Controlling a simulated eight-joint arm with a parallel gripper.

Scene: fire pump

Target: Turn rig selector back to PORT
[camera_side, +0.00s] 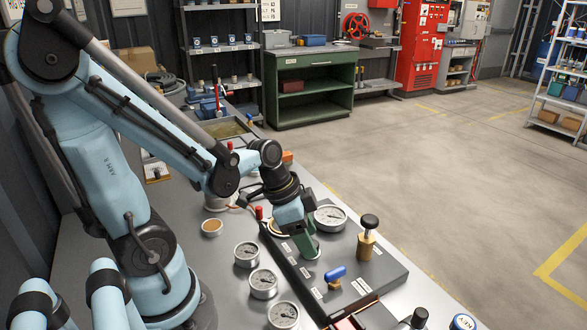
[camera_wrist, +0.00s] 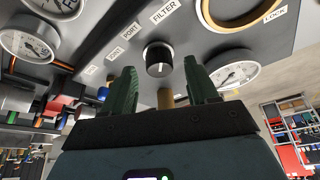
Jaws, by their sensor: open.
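The rig selector, a black round knob (camera_wrist: 158,58) with a white mark, shows in the wrist view on the dark panel. A label reading PORT (camera_wrist: 131,30) and one reading FILTER (camera_wrist: 164,12) lie beyond it. I cannot tell which label the mark faces. My gripper (camera_wrist: 159,70) is open, its two green fingers apart on the left and right of the knob; I see no contact. In the side view my gripper (camera_side: 307,246) points down over the panel (camera_side: 392,271) and hides the knob.
Beside my gripper stand a round gauge (camera_side: 330,217), a brass valve with a black top (camera_side: 367,240) and a blue lever (camera_side: 336,274). Several gauges, one of them here (camera_side: 264,283), line the panel's left side. Open floor (camera_side: 430,180) lies beyond the bench's right edge.

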